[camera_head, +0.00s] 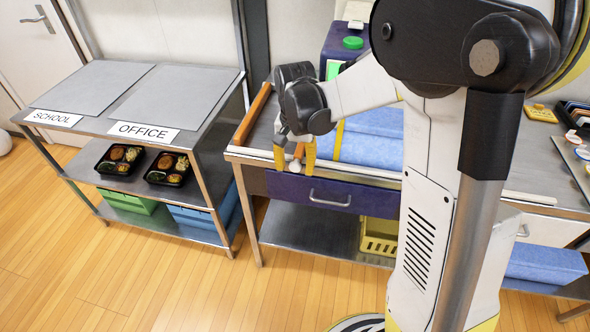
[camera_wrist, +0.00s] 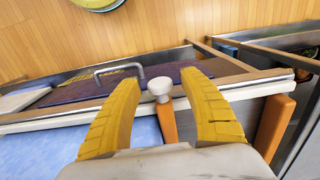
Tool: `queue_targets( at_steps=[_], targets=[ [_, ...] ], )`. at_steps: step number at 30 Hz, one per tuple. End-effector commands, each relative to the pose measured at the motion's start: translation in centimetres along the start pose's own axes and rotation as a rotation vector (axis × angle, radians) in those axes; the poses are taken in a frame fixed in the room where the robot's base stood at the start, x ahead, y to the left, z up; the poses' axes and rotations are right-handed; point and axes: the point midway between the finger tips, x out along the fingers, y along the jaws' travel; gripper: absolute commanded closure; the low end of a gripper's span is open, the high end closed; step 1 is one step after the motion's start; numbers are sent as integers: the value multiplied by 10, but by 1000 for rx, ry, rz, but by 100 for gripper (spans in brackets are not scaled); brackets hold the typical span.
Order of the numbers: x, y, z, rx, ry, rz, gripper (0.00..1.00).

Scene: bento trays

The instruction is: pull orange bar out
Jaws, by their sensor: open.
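An orange bar with a white round knob (camera_wrist: 159,86) at its end lies between my gripper's two yellow fingers in the wrist view. Its orange shaft (camera_wrist: 168,122) runs back toward my palm. In the head view the same bar (camera_head: 298,151) shows between the fingers at the table's front edge. My gripper (camera_head: 295,160) is open and points down there, with a finger on each side of the bar. In the wrist view the fingers (camera_wrist: 158,80) stand apart from the knob, with gaps on both sides.
A second orange bar (camera_head: 252,115) lies along the table's left side. A purple drawer (camera_head: 290,189) with a metal handle (camera_head: 330,199) is just below my gripper. Blue bundles (camera_head: 362,151) lie to its right. A shelf with two bento trays (camera_head: 168,168) stands left; the floor in front is clear.

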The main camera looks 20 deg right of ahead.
Motion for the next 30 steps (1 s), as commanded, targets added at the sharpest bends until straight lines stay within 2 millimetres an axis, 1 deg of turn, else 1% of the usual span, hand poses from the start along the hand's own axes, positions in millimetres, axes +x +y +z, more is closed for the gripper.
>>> queue_targets(
  at_steps=[8, 11, 12, 13, 17, 20, 27, 30],
  targets=[
    [1, 0, 0, 0, 0, 0, 49],
    [1, 0, 0, 0, 0, 0, 78],
    [1, 0, 0, 0, 0, 0, 90],
    [1, 0, 0, 0, 0, 0, 100],
    [1, 0, 0, 0, 0, 0, 100],
    [0, -1, 9, -2, 0, 0, 100],
    [-1, -1, 63, -4, -1, 0, 100],
    [0, -1, 78, -3, 0, -1, 100]
  ],
)
